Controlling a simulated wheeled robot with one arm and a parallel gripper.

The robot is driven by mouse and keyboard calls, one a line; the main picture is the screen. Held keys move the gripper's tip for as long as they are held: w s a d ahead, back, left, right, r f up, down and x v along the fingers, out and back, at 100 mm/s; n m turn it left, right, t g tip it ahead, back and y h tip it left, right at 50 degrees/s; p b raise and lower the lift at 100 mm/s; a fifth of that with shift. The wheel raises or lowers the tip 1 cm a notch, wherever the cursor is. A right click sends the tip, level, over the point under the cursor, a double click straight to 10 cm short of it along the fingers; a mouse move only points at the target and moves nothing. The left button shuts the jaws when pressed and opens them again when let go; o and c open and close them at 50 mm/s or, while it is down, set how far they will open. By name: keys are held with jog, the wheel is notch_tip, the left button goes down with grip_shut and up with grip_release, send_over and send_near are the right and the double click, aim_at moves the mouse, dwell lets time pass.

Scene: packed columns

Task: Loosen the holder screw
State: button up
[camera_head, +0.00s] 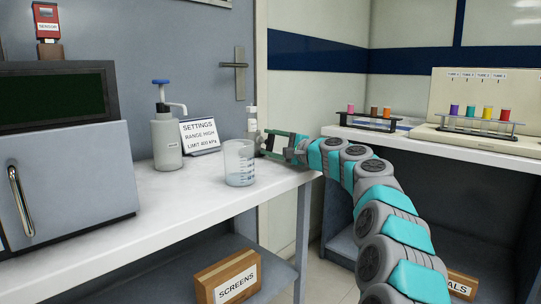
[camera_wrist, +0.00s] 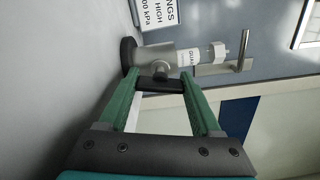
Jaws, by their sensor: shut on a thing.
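The holder (camera_wrist: 150,57) is a grey cylinder on a round black base, seen sideways in the wrist view. A labelled white piece with a pale cap (camera_wrist: 215,53) sticks out of its top. The holder screw (camera_wrist: 160,85) has a dark cross-bar and a short grey stem meeting the holder's side. My gripper (camera_wrist: 162,88) has its two green fingers on either side of the dark bar and is shut on it. In the head view my gripper (camera_head: 264,142) is at the counter's right end, beside the white top of the holder (camera_head: 252,121); the screw is hidden there.
A clear beaker (camera_head: 239,163) stands close in front of my gripper. A settings sign (camera_head: 199,136) and a pump bottle (camera_head: 166,138) stand to the left on the white counter (camera_head: 130,208). Tube racks (camera_head: 367,122) stand on the right-hand bench. A door handle (camera_head: 238,66) is behind.

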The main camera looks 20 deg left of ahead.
jog(key=shift+f+n+b, duration=0.3)
jog(key=shift+n+b, duration=0.5)
jog(key=shift+n, duration=0.1)
jog(key=shift+r+n+b, duration=0.2)
jog(key=shift+n+b, duration=0.15)
jog(key=shift+n, duration=0.05)
jog(key=o, duration=1.4)
jog(key=shift+r, duration=0.1)
